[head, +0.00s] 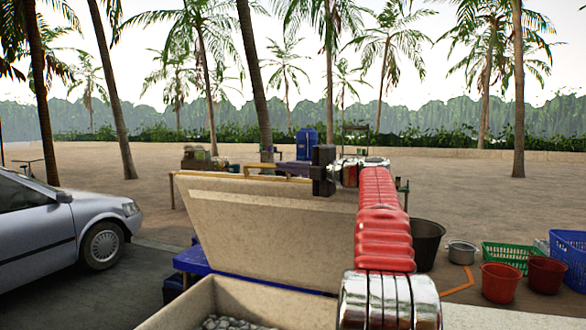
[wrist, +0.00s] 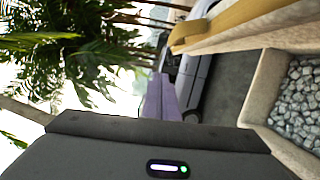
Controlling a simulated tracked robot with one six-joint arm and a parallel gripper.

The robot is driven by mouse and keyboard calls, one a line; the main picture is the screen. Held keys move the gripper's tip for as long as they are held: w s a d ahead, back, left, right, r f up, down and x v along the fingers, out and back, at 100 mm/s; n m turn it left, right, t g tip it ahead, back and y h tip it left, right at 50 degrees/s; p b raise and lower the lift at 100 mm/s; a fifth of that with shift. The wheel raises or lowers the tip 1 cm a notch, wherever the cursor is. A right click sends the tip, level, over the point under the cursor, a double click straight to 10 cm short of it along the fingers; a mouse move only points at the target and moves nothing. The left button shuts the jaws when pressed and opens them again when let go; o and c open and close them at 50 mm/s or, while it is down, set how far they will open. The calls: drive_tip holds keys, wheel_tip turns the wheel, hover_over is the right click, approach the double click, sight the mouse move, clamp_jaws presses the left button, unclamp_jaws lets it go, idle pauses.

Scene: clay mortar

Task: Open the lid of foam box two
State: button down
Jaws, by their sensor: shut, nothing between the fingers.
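A beige foam box (head: 235,296) stands at the bottom of the head view with grey lumps (head: 222,324) inside. Its beige lid (head: 270,235) stands raised and leaning back behind the opening, with a yellow-orange strip (head: 240,178) along its top. The lid's edge and yellow strip (wrist: 195,30) also show in the wrist view, beside the box wall (wrist: 255,95). No label shows which box is number two. My gripper (head: 323,170) is shut and empty by the top edge of the lid; I cannot tell whether it touches. My red arm hides the lid's right part.
A silver car (head: 60,225) stands at the left. A dark tub (head: 427,243), a metal pot (head: 461,252), red buckets (head: 499,282) and a green basket (head: 507,256) stand on the ground at the right. A blue barrel (head: 307,143) stands behind the lid. Open sand lies beyond.

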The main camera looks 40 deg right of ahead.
drive_tip(key=shift+s+d, duration=0.2)
drive_tip(key=shift+s, duration=0.9)
drive_tip(key=w+a+r+m+t+h, duration=0.3)
drive_tip(key=w+a+r+m+h, duration=0.15)
drive_tip(key=a+r, duration=0.3)
drive_tip(key=a+f+m+g+h, duration=0.1)
drive_tip(key=a+m+h, duration=0.4)
drive_tip(key=a+m, duration=0.3)
drive_tip(key=s+a+f+m+g+y, duration=0.2)
drive_tip(key=s+a+f+g, duration=0.2)
drive_tip(key=s+a+f, duration=0.6)
drive_tip(key=s+a+f+m+g+y, duration=0.2)
drive_tip(key=s+a+f+g, duration=0.3)
drive_tip(key=s+a+f, duration=0.5)
drive_tip(key=s+a+f+m+g+y, duration=0.2)
drive_tip(key=s+a+f, duration=0.8)
drive_tip(key=f, duration=1.4)
drive_tip(key=a+m+g, duration=0.1)
drive_tip(key=m+g, duration=0.1)
drive_tip(key=g, duration=0.1)
drive_tip(key=shift+s+a+f, duration=0.2)
drive_tip(key=shift+s+f, duration=0.1)
drive_tip(key=shift+m, duration=0.25)
